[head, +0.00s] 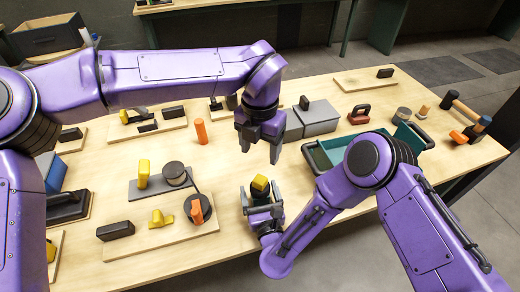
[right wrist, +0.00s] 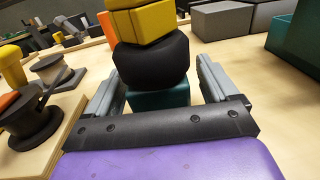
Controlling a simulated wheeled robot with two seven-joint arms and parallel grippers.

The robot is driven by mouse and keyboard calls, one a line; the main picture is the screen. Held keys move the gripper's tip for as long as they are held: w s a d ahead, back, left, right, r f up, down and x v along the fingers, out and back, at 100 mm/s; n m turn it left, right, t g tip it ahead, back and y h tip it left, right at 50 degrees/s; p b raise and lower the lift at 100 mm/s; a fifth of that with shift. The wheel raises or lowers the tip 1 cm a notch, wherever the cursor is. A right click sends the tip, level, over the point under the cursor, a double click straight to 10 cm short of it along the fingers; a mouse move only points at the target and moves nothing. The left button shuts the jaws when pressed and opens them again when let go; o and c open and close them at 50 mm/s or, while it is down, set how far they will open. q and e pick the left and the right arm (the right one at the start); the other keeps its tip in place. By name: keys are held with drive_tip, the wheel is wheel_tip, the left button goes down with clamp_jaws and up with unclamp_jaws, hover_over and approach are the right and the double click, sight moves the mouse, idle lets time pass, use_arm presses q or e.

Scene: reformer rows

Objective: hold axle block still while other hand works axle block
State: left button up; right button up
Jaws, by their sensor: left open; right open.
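A stacked piece with a yellow top (head: 260,183), a rounded black middle (right wrist: 152,60) and a teal base (right wrist: 160,97) stands upright on the table; I take it for the axle block. My right gripper (head: 263,197) is open around it, one finger on each side. In the right wrist view a gap shows between each finger and the piece. My left gripper (head: 260,150) is open and empty, pointing down above and behind the piece. The lower part of the piece is hidden by my right gripper in the head view.
Left of the piece is a wooden board (head: 150,246) with a black spool, an orange part (head: 196,211) and yellow pieces. A teal tray (head: 318,158) stands right, partly behind my right arm. Grey boxes (head: 318,117) stand behind. An orange peg (head: 201,132) stands farther back.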

sight(261, 203)
use_arm(q)
wheel_tip(261, 203, down, 2)
drive_tip(key=shift+f+b, duration=0.2)
drive_tip(key=shift+b, duration=0.85)
use_arm(e)
drive_tip(key=v, duration=0.8)
drive_tip(key=shift+s+f, duration=0.1)
drive_tip(key=shift+s, duration=0.15)
drive_tip(key=shift+s+d, duration=0.2)
drive_tip(key=shift+s, duration=0.3)
